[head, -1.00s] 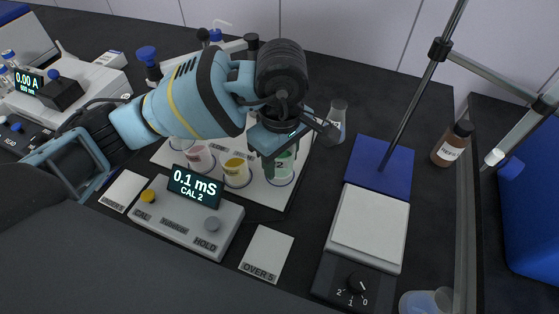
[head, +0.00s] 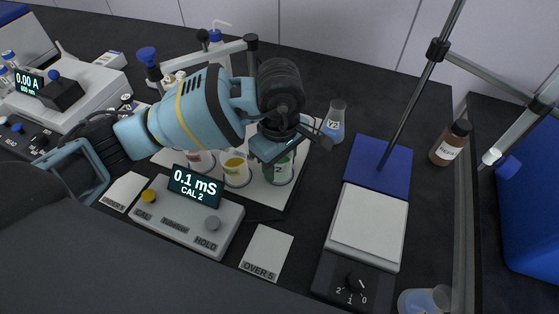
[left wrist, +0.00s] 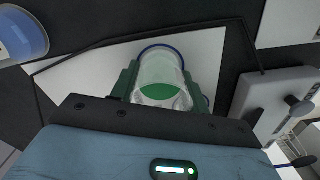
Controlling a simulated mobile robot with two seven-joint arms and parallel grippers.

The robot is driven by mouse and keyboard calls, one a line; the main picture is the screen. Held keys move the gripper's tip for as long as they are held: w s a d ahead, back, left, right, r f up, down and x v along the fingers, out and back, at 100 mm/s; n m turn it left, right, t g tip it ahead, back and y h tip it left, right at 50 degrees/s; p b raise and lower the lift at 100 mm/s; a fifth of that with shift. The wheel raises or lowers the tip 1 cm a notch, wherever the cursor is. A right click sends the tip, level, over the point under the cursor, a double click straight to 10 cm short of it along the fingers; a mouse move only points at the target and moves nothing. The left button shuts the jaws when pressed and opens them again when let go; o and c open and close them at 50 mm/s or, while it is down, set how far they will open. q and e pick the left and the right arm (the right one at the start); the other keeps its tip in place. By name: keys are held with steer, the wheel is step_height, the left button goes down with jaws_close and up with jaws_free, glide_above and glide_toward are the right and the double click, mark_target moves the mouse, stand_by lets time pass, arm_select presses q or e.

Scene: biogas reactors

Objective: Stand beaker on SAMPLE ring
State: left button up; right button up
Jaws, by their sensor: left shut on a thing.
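A clear beaker (head: 281,173) with green liquid and a "2" label is at the right end of a white board (head: 262,197). My left gripper (left wrist: 160,82) is shut on it, with a green finger on either side of the beaker (left wrist: 160,68) in the left wrist view. A blue ring (left wrist: 152,47) shows around its base there. I cannot tell whether the beaker rests on the board or is just clear of it. No SAMPLE marking is readable; my left arm hides part of the board. My right gripper is not in view.
A yellow cup (head: 237,170) and a pink cup (head: 200,162) stand left of the beaker. In front is the meter (head: 187,219) reading 0.1 mS, CAL 2. The Y2 flask (head: 334,122) stands behind right. A stirrer plate (head: 369,229) and a stand's blue base (head: 379,168) are right.

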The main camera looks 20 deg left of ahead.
arm_select(q)
steer(key=o, duration=1)
steer(key=shift+f, duration=0.1)
step_height(320, 180, up, 12)
steer(key=shift+r, duration=0.2)
